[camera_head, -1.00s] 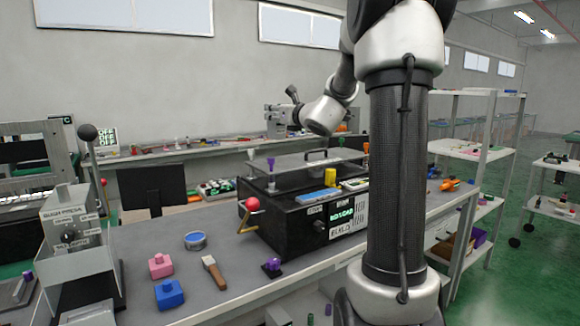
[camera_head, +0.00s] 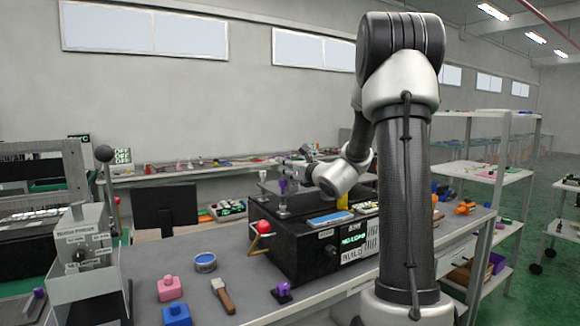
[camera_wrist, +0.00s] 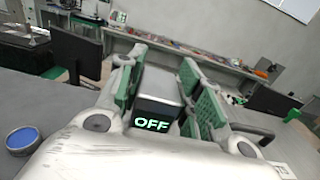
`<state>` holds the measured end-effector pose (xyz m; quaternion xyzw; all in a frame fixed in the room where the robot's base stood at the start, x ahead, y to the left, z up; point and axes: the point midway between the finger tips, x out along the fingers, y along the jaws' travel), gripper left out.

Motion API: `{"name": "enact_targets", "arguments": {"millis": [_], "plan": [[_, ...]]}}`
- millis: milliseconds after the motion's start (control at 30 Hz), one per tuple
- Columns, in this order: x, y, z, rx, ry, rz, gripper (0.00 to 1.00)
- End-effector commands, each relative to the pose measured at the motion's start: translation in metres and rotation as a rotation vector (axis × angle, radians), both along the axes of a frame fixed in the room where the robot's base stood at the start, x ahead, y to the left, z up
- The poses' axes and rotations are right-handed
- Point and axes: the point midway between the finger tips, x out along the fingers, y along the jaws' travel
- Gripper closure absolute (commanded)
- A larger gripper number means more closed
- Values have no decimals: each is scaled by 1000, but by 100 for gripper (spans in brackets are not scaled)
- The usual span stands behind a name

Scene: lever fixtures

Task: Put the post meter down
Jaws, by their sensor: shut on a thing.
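The post meter (camera_wrist: 158,105) is a small grey and black box with a green OFF display, seen in the wrist view. My gripper (camera_wrist: 161,78) is shut on it, with green-padded fingers on both sides. In the head view my gripper (camera_head: 298,165) is behind and above the black bench unit (camera_head: 300,240). There I cannot make out the meter clearly. The grey workbench (camera_head: 240,270) lies below. Whether the meter touches any surface does not show.
A blue round tin (camera_head: 205,262), a pink block (camera_head: 170,288), a blue block (camera_head: 177,314), a brush (camera_head: 222,295) and a purple-topped piece (camera_head: 282,291) lie on the bench. A monitor (camera_head: 165,205) stands behind it. A white shelf (camera_head: 497,170) stands at right.

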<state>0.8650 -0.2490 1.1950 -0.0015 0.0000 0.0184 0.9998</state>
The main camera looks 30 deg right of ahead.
Motion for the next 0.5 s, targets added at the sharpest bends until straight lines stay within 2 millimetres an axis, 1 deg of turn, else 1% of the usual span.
{"name": "enact_targets", "arguments": {"millis": [67,100,200,500], "plan": [[0,0,-2,0,-1,0,100],[0,0,-2,0,0,1,59],[0,0,-2,0,0,0,43],[0,0,-1,0,0,0,43]]}}
